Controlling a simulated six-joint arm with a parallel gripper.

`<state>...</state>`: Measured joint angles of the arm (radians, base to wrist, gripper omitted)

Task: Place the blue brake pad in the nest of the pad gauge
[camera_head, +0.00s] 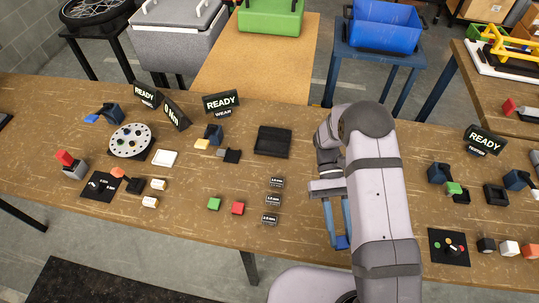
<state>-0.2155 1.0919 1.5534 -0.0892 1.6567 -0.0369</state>
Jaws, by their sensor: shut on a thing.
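My gripper (342,241) points down over the near side of the bench, right of the middle. Its fingers are shut on the blue brake pad (343,243), which shows small and dark blue at the fingertips. Whether the pad touches the bench I cannot tell. A small dark blue fixture (213,132) with a black block (232,156) stands below the "READY WEAR" sign (221,102), left of my gripper. It may be the pad gauge; its nest is too small to make out.
A green block (214,204) and a red block (238,208) lie left of three dark label cards (273,200). A black tray (272,142) sits behind. More fixtures (437,172) stand at right, and a perforated disc (131,140) at left. Bare bench lies between the cards and my gripper.

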